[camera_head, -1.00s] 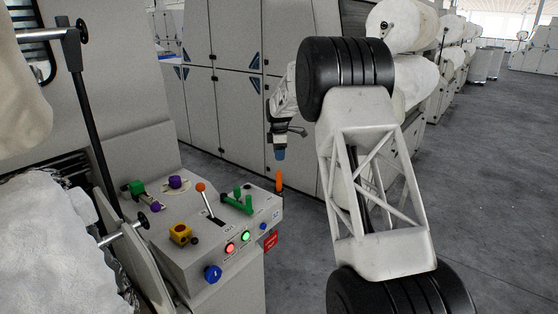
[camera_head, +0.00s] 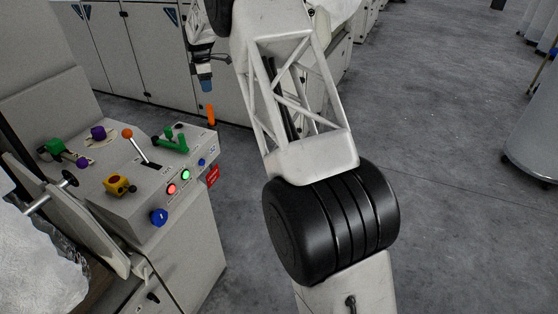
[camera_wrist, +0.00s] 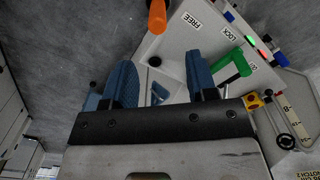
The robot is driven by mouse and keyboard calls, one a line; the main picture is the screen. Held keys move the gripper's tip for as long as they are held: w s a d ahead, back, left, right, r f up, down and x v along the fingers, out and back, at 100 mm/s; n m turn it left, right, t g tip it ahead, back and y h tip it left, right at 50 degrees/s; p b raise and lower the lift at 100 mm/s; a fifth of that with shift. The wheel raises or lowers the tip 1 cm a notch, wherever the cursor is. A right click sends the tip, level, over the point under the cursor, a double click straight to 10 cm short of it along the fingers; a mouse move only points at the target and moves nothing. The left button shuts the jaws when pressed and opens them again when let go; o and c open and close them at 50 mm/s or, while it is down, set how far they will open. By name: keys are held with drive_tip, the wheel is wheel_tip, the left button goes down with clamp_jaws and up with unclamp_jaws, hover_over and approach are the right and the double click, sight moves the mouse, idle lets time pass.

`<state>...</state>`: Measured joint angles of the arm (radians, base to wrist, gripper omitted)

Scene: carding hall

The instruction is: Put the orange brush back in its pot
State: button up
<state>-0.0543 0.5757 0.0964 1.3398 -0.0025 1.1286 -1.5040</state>
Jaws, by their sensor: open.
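An upright orange piece (camera_head: 210,115) shows at the far right edge of the control console, and I cannot tell for sure whether it is the orange brush. An orange rounded piece, seemingly the same one, shows at the top of the wrist view (camera_wrist: 157,15), beyond the fingers. My gripper (camera_head: 205,86) hangs tip down a little above it in the head view. In the wrist view my gripper (camera_wrist: 162,82) has two blue fingers wide apart with nothing held between them. I cannot make out a pot in either view.
The console (camera_head: 140,205) carries a green lever (camera_head: 172,142), an orange-knobbed lever (camera_head: 127,133), a yellow control (camera_head: 118,185) and lit buttons. The green lever is close to the right finger in the wrist view (camera_wrist: 232,66). White cabinets (camera_head: 120,50) stand behind. Grey floor is open at right.

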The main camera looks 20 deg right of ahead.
drive_tip(key=s+d+r+m, duration=0.1)
drive_tip(key=s+r+m, duration=0.35)
drive_tip(key=s, duration=0.75)
drive_tip(key=s+d+r+m+t, duration=0.1)
drive_tip(key=s+d+r+m, duration=0.1)
drive_tip(key=s+r, duration=0.75)
drive_tip(key=s+d+r+m, duration=0.1)
drive_tip(key=s+r+m, duration=0.2)
drive_tip(key=s, duration=1.2)
drive_tip(key=s+f+m, duration=0.2)
drive_tip(key=s, duration=1)
drive_tip(key=s+d+f+m+t, duration=0.1)
drive_tip(key=s+f+m, duration=0.2)
drive_tip(key=s, duration=0.8)
drive_tip(key=s+d+f+m, duration=0.1)
drive_tip(key=s+f+m, duration=0.1)
drive_tip(key=s, duration=1)
drive_tip(key=shift+s+f+m+t, duration=0.15)
drive_tip(key=shift+s+m+t, duration=0.2)
drive_tip(key=shift+m, duration=0.4)
drive_tip(key=shift+w, duration=0.1)
